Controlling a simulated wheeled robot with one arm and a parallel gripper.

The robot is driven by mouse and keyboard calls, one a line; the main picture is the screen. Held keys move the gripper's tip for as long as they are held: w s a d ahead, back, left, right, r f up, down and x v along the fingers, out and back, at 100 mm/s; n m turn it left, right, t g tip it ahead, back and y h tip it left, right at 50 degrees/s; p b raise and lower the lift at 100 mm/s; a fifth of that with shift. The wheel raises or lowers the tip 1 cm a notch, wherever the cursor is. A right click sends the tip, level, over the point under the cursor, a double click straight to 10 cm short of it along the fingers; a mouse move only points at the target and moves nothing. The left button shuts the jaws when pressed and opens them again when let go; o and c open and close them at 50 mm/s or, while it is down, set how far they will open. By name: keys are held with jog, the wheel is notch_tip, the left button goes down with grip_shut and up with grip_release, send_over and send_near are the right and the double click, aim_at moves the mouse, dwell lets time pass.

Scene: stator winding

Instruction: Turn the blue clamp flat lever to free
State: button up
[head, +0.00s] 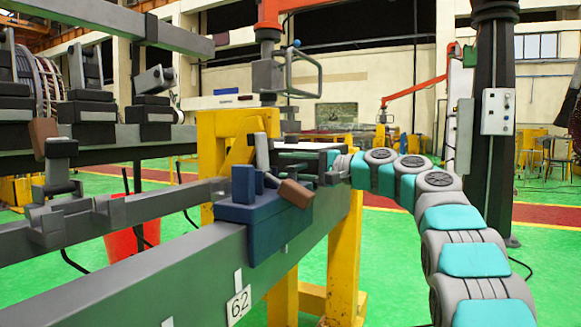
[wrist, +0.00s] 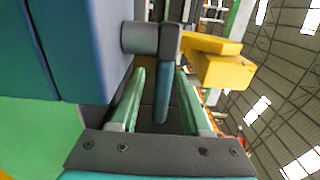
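The blue clamp (head: 265,218) sits on the grey beam in the head view, and its blue side (wrist: 80,45) fills the upper left of the wrist view. A brown handle (head: 296,193) sticks out of the clamp's right side. In the wrist view a flat dark lever (wrist: 162,95) hangs from a dark block joined to a grey round pin (wrist: 140,37). My gripper (wrist: 160,72) is open, with one finger on each side of this lever and gaps visible on both sides.
The grey beam (head: 180,275) runs from front left to the clamp, with a tag marked 62 (head: 238,303). A yellow stand (head: 345,250) is under the beam's far end. Other grey clamps (head: 60,175) are at left. A red bin (head: 130,238) stands behind the beam.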

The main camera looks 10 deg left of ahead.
grip_shut()
jog(key=shift+f, duration=0.1)
dwell(1.1)
